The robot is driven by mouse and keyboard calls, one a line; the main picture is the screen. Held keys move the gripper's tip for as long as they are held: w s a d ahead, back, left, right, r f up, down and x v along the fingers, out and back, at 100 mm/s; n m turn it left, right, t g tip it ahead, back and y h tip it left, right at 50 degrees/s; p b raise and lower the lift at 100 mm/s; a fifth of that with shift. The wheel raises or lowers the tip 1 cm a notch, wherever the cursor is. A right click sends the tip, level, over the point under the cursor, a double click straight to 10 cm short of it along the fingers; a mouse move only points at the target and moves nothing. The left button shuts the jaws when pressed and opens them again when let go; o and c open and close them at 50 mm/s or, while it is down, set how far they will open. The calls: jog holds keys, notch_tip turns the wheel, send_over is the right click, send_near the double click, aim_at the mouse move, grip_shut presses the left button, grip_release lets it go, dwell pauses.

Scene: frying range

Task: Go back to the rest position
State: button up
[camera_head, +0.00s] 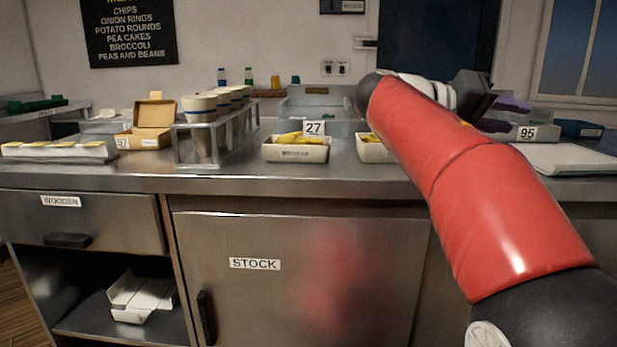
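My red arm reaches in from the lower right, up and over the steel counter (340,188). My gripper (474,92) is the dark part at the arm's far end, above the back of the counter. Its fingertips are hidden or too small to make out, so I cannot see whether it is open or holds anything. A tray of yellow food (297,154) with a "27" card stands on the counter left of my arm. A second tray (372,150) is partly hidden behind my arm.
A metal rack of cups (210,140), cardboard boxes (152,120) and a white tray (58,152) stand on the left. A white board (570,160), a "95" card (527,133) and a blue box (580,129) are on the right. Below are the "STOCK" door (300,290) and "WOODEN" drawer (110,218).

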jog(key=s+a+f+n+t+y, duration=0.1)
jog(key=s+a+f+y, duration=0.4)
jog(key=f, duration=0.6)
jog(key=s+a+f+n+t+y, duration=0.2)
jog(key=s+a+f+y, duration=0.3)
jog(key=s+f, duration=0.4)
jog(key=s+a+f+n+t+y, duration=0.1)
jog(key=s+a+f+n+y, duration=0.2)
jog(key=f, duration=1.2)
jog(key=s+a+y, duration=0.2)
jog(key=s+y, duration=0.1)
jog(key=s, duration=0.1)
jog(key=shift+s+a+n+y, duration=0.15)
jog(key=shift+n+y, duration=0.15)
jog(key=shift+n, duration=0.1)
